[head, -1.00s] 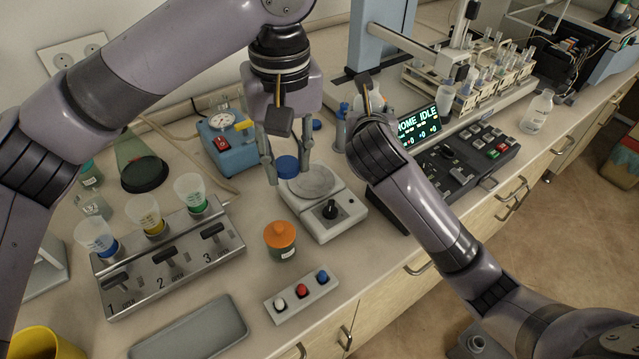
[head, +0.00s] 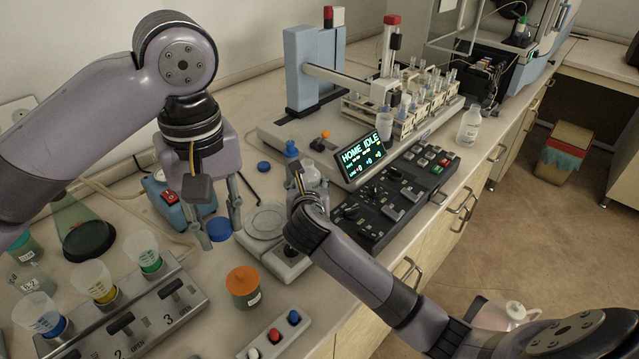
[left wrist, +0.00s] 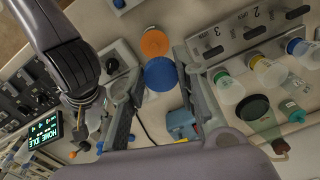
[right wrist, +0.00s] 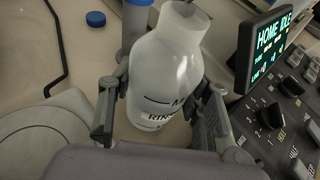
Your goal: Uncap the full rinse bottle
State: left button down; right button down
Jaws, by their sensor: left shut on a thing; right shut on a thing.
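The white rinse bottle (right wrist: 165,75) is in my right gripper (right wrist: 165,115), which is shut around its body. Its label partly reads "RIN". Its neck (right wrist: 185,9) shows at the top of the right wrist view with no cap seen on it. In the head view the bottle (head: 310,175) stands beside the balance, partly hidden by my right gripper (head: 300,195). My left gripper (head: 220,232) is shut on a blue cap (head: 219,229), left of the balance and apart from the bottle. The cap also shows between the fingers in the left wrist view (left wrist: 160,74).
An orange-lidded jar (head: 243,285) stands close in front of the left gripper. The balance (head: 288,264) lies between the grippers. Another blue cap (head: 263,166) lies on the bench behind. The keypad (head: 400,195) and lit display (head: 362,157) are right of the bottle.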

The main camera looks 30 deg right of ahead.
jog(key=d, duration=0.2)
jog(key=w+d, duration=0.1)
jog(key=shift+w+d+r+p, duration=0.1)
jog(key=shift+w+d+p, duration=0.05)
jog(key=shift+d+p, duration=0.25)
jog(key=shift+f, duration=0.7)
jog(key=shift+f, duration=0.1)
jog(key=c, duration=1.1)
grip_release()
